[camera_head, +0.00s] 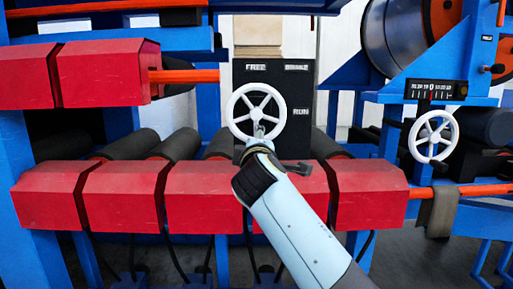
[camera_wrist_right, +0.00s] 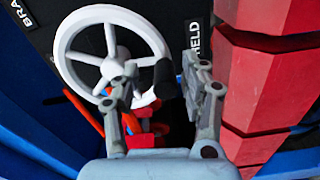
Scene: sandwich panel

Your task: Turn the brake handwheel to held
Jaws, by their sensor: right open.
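The white spoked handwheel (camera_head: 256,112) is on a black panel (camera_head: 301,90) at the centre of the head view. Labels on the panel read FREE, RUN and what looks like BRAKE. My right gripper (camera_head: 260,134) is in front of the wheel's lower part. In the right wrist view the wheel (camera_wrist_right: 110,66) is at upper left, and my right gripper (camera_wrist_right: 160,78) is open. Its left finger overlaps the wheel rim; a dark stub (camera_wrist_right: 165,80) shows between the fingers. I cannot tell whether they touch. A HELD label (camera_wrist_right: 196,38) is beyond them. My left gripper is not in view.
Red angular blocks (camera_head: 200,197) run across the front below the wheel, close to my right arm. Dark rollers (camera_head: 178,144) lie behind them. A second white handwheel (camera_head: 434,136) stands at right under a numbered scale (camera_head: 436,90). Blue frame posts surround the panel.

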